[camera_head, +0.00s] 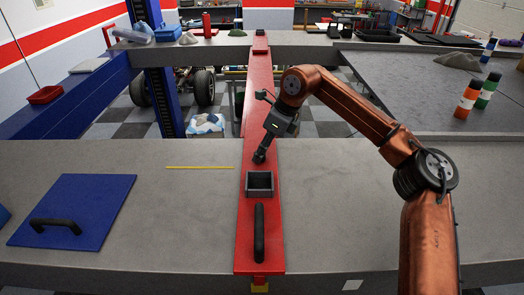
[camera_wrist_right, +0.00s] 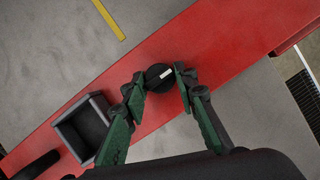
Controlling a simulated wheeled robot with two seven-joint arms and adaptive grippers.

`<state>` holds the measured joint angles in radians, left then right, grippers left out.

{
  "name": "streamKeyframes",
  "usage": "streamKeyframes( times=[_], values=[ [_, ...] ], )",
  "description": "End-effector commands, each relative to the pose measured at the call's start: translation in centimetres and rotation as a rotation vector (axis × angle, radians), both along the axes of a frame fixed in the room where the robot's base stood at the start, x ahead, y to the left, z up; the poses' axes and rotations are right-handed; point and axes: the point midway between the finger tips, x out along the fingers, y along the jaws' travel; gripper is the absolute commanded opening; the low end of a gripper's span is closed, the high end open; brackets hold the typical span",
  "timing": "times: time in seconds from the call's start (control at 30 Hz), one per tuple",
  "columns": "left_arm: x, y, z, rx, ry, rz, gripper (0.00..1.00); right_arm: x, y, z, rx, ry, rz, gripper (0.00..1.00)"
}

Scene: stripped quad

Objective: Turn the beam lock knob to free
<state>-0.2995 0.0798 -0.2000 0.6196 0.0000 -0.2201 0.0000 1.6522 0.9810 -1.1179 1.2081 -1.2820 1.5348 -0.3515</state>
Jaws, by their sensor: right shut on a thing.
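The beam lock knob (camera_wrist_right: 157,78) is a round black knob with a white mark on its right side. It sits on the red beam (camera_wrist_right: 222,50), which also shows in the head view (camera_head: 259,100). My right gripper (camera_wrist_right: 160,78) has one finger on each side of the knob and is shut on it. In the head view my right gripper (camera_head: 259,158) reaches down to the beam from the upper right and hides the knob. My left gripper is not in view. I cannot read any lock or free label.
A grey open box (camera_head: 260,184) and a black handle (camera_head: 259,232) are on the beam, nearer than the knob. A yellow strip (camera_head: 200,167) and a blue panel (camera_head: 75,205) with a handle lie on the grey counter (camera_head: 340,215). The counter right of the beam is mostly clear.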

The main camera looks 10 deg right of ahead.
Motion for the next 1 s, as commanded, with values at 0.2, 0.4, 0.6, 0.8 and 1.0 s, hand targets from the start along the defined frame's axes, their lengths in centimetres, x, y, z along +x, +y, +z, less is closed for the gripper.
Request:
streamKeyframes(
  times=[0.2,0.4,0.6,0.8,1.0],
  values=[
    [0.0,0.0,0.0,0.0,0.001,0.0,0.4,0.0,0.0,-0.1,-0.001,0.001,0.001,0.4],
    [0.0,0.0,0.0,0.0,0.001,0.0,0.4,0.0,0.0,0.0,0.0,0.0,0.0,0.43],
    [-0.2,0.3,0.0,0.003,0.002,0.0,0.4,-0.1,-0.1,0.4,0.001,-0.001,-0.001,0.43],
    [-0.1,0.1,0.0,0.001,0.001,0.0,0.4,-0.7,-1.0,3.3,0.002,-0.003,-0.001,0.43],
    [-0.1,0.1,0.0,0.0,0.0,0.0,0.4,-1.5,-2.4,7.2,0.002,-0.004,-0.002,0.43]
  ],
)
